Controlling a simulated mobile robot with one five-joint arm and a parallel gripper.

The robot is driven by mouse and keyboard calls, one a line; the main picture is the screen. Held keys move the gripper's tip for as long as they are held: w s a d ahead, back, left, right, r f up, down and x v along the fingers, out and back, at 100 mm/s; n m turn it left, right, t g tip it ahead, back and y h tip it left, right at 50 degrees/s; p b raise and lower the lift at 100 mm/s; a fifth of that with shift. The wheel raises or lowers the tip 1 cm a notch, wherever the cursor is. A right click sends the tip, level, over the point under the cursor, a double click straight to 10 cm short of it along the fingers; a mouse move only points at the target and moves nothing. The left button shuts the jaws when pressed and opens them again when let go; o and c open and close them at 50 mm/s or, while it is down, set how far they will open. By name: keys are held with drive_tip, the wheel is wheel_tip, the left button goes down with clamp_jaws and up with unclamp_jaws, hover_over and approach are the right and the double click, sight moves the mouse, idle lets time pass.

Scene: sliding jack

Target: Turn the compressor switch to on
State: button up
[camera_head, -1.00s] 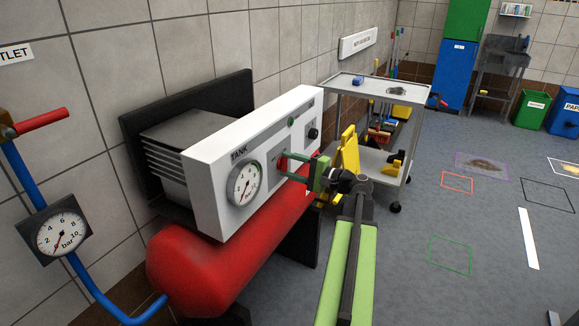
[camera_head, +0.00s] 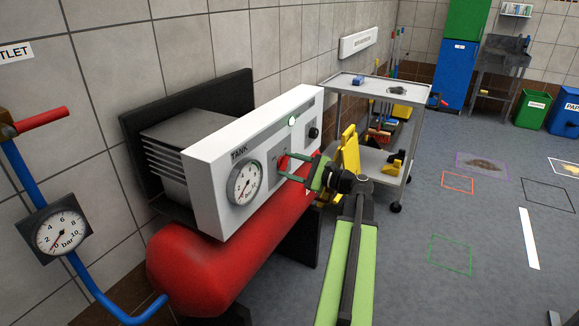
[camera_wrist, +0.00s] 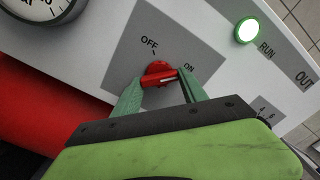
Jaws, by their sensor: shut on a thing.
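The compressor's white panel (camera_head: 215,172) stands above its red tank (camera_head: 225,245). The red switch knob (camera_wrist: 158,73) is on a grey plate marked OFF and ON in the wrist view. My gripper (camera_head: 292,168) is shut on the knob, with one green finger on each side of it. The knob's white pointer line is turned toward the ON mark. The green run lamp (camera_wrist: 247,30) is lit bright; it also shows in the head view (camera_head: 292,122). The tank gauge (camera_head: 245,183) needle points to the low end.
A grey trolley (camera_head: 373,90) stands just behind the compressor's right end. At the left, a blue pipe carries a second gauge (camera_head: 62,232) and a red lever (camera_head: 42,120). The floor to the right is open, with painted outlines.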

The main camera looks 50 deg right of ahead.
drive_tip(key=shift+f, duration=0.1)
idle(0.3)
drive_tip(key=o, duration=1.4)
drive_tip(key=shift+c, duration=0.2)
drive_tip(key=shift+s, duration=0.1)
drive_tip(key=v, duration=1.7)
drive_tip(key=shift+s, duration=0.2)
